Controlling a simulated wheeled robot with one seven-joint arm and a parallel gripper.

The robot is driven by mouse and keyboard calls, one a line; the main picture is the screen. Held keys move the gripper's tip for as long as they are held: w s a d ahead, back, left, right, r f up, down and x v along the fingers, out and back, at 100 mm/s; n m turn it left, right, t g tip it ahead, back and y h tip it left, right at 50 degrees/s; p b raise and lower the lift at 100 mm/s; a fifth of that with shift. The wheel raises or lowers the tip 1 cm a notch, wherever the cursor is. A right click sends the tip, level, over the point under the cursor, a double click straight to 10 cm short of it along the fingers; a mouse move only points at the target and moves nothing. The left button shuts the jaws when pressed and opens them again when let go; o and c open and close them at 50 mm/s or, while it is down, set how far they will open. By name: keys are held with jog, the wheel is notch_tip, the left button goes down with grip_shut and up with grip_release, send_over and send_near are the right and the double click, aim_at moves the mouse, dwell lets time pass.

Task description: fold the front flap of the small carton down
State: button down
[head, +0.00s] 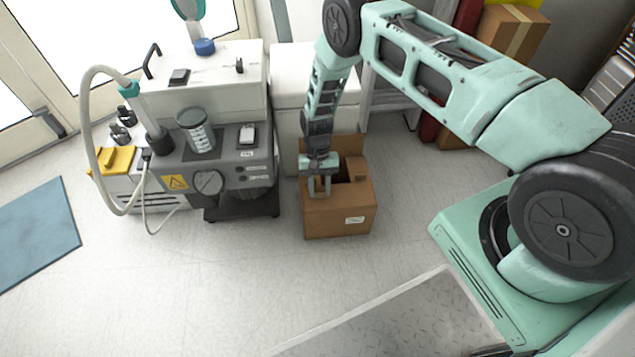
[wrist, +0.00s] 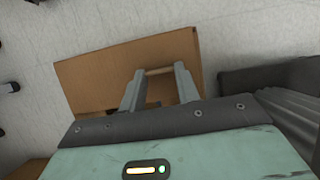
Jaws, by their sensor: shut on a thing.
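The small carton (head: 338,222) is a brown cardboard box on the floor, with a white label low on its front. A flap (head: 346,145) stands up at its back, and the top looks at least partly open, with a dark inside. My gripper (head: 320,194) points down at the front left of the carton top. In the wrist view, my gripper (wrist: 158,75) has its fingers apart, with a narrow tan strip between the tips, against a broad brown cardboard panel (wrist: 100,75). It is shut on cardboard of the carton; the fingers partly hide the front flap, and its exact angle is unclear.
A grey and white compressor unit (head: 225,150) with a hose stands close to the left of the carton. A white cabinet (head: 290,90) is behind it. More boxes (head: 510,35) stand at the back right. The floor (head: 240,290) in front is clear.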

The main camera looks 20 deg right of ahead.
jog(key=c, duration=1)
grip_release()
jog(key=shift+r, duration=0.1)
jog(key=p+v, duration=0.4)
jog(key=v, duration=1.3)
jog(key=shift+w+d, duration=0.1)
